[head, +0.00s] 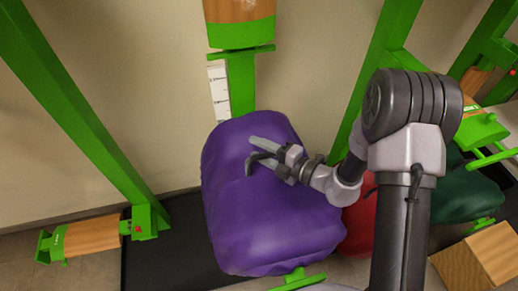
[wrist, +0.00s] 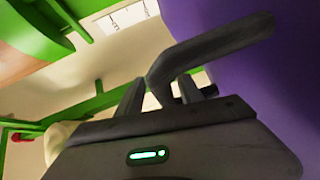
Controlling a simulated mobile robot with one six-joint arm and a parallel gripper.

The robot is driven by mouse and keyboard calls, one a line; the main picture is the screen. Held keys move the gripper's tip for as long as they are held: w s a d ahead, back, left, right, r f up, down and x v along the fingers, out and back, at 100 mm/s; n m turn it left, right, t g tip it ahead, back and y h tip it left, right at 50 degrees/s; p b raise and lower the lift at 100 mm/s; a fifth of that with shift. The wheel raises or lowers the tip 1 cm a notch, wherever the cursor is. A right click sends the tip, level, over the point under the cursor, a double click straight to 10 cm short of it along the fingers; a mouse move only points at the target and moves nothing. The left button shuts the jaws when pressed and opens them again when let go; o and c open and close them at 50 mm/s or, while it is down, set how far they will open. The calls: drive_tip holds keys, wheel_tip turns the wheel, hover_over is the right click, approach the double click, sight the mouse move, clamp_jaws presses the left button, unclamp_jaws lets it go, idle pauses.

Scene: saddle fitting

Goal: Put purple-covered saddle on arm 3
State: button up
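The purple-covered saddle (head: 235,215) is a large, rounded bulk in the middle of the head view, below a green post. What bears it is mostly hidden; a green end piece (head: 298,279) shows under its lower edge. My gripper (head: 252,152) lies in front of the saddle's upper part, fingers pointing left with a gap between them. Whether they touch the cover is unclear. In the wrist view, purple (wrist: 285,90) fills the right side beside the long dark finger. An arm with a wooden pad (head: 240,10) is above the saddle, bare where visible. No arm number is readable.
Another bare wood-padded arm (head: 92,236) is at lower left, by a slanting green beam (head: 80,115). A red cover (head: 358,228) and a dark green cover (head: 465,190) show at right. A wooden box (head: 480,258) stands at lower right.

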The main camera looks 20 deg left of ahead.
drive_tip(key=shift+f, duration=0.15)
drive_tip(key=p+v, duration=0.2)
drive_tip(key=v, duration=1.5)
drive_tip(key=s+a+r+n+g+h+b, duration=0.1)
drive_tip(key=s+n+g+h+b, duration=0.3)
drive_tip(key=n, duration=0.6)
drive_tip(key=s+r+n+g+h+b, duration=0.1)
drive_tip(key=s+r+n+g+b, duration=0.15)
drive_tip(key=s+n, duration=0.6)
drive_tip(key=s+d+r+n+t+h+b, duration=0.2)
drive_tip(key=d+n+t+h+b, duration=0.5)
drive_tip(key=n, duration=1.1)
drive_tip(key=shift+d+h, duration=0.7)
drive_tip(key=shift+d, duration=0.4)
